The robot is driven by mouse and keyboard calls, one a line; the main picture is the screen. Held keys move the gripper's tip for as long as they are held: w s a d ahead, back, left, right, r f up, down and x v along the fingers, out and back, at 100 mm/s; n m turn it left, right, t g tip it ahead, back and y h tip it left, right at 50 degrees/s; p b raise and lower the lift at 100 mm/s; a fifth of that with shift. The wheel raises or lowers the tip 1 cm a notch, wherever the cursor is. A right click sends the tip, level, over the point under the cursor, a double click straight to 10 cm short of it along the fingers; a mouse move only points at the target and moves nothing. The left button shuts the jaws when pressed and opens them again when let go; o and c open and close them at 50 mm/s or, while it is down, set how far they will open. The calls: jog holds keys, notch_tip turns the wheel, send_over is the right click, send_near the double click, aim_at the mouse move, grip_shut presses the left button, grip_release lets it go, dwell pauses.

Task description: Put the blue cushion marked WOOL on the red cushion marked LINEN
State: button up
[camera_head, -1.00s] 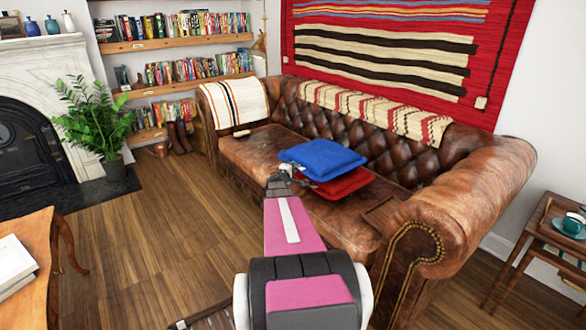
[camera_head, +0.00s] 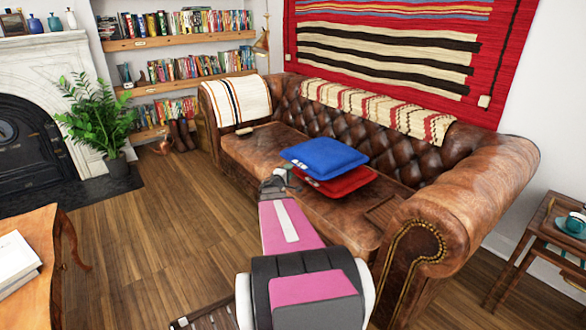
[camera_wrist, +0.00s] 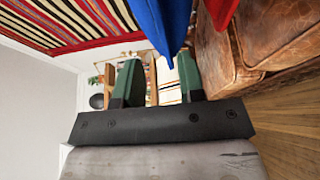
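The blue cushion (camera_head: 323,157) lies flat on top of the red cushion (camera_head: 345,184) on the sofa seat. It covers most of the red one, whose front and right edges show below. No WOOL or LINEN lettering is readable. My gripper (camera_head: 284,179) is at the left front corner of the cushions. In the wrist view, my gripper's green fingers (camera_wrist: 158,58) stand apart. A corner of the blue cushion (camera_wrist: 162,25) hangs near and between the fingertips, with no clear grip on it. A piece of the red cushion (camera_wrist: 222,10) shows to its right.
The brown leather sofa (camera_head: 440,205) has a high back behind the cushions and a thick arm at the right. A wooden table (camera_head: 35,245) is at front left and a side table (camera_head: 545,240) at right. Wooden floor between is clear.

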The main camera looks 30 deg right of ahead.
jog(key=s+a+f+m+g+y, duration=0.1)
jog(key=s+a+y, duration=0.4)
jog(key=a, duration=0.9)
jog(key=s+a+f+m+g+y, duration=0.2)
jog(key=s+a+g+y, duration=0.3)
jog(key=a, duration=0.9)
jog(key=s+a+f+m+g+y, duration=0.1)
jog(key=s+a+m+g+y, duration=0.2)
jog(key=s+a, duration=0.6)
jog(key=a+y, duration=0.2)
jog(key=a, duration=0.3)
jog(key=shift+s+f+y, duration=0.2)
jog(key=shift+y, duration=0.2)
